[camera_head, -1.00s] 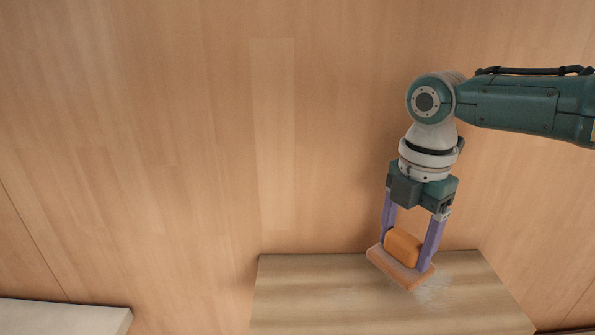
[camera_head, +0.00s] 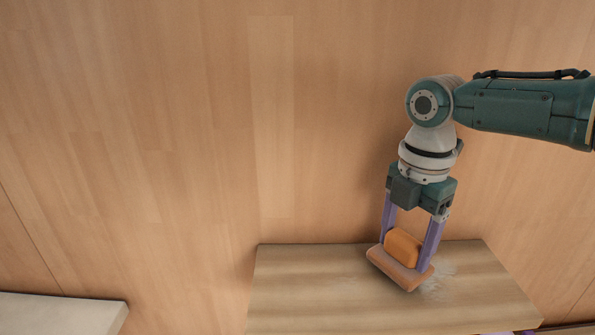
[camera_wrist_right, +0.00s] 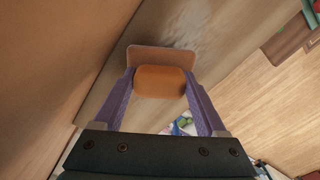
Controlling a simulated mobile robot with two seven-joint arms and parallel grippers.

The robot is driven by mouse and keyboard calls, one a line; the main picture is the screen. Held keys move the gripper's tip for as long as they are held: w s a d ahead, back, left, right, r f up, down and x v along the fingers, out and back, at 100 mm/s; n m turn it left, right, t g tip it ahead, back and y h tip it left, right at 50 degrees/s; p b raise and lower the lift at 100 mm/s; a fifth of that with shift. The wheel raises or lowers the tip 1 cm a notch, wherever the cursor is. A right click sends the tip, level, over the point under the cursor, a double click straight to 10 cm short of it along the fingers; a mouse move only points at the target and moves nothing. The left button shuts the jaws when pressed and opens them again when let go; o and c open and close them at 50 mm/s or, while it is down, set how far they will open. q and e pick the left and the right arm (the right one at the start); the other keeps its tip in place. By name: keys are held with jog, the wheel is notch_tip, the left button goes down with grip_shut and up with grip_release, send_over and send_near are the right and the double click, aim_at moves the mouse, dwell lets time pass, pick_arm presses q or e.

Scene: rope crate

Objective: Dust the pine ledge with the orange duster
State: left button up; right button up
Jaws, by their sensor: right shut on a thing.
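The orange duster (camera_head: 403,248) has a rounded grip block on a flat, paler base. It also shows in the right wrist view (camera_wrist_right: 160,82). My right gripper (camera_head: 410,249) is shut on the block, one purple finger on each side. The duster is tilted in the head view, over the back right part of the pine ledge (camera_head: 310,295). I cannot tell whether its base touches the ledge. A greyish dust patch (camera_head: 438,282) lies on the ledge just right of the duster; the base may hide part of it. My left gripper is not in view.
A wood-panelled wall (camera_head: 170,130) stands behind the ledge. A pale slab (camera_head: 60,314) is at the lower left, apart from the ledge. In the right wrist view, wooden floor (camera_wrist_right: 265,100) lies beyond the ledge, and a small colourful item (camera_wrist_right: 184,122) shows between the fingers.

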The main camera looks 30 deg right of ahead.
jog(key=shift+f+b, duration=0.55)
jog(key=shift+f, duration=0.15)
jog(key=shift+r, duration=0.1)
jog(key=shift+s+a+r+p, duration=0.2)
jog(key=shift+s+p, duration=0.15)
jog(key=shift+p, duration=0.5)
jog(key=shift+s+a+p, duration=0.2)
jog(key=shift+s+p, duration=0.15)
jog(key=shift+p, duration=0.1)
jog(key=shift+f, duration=0.1)
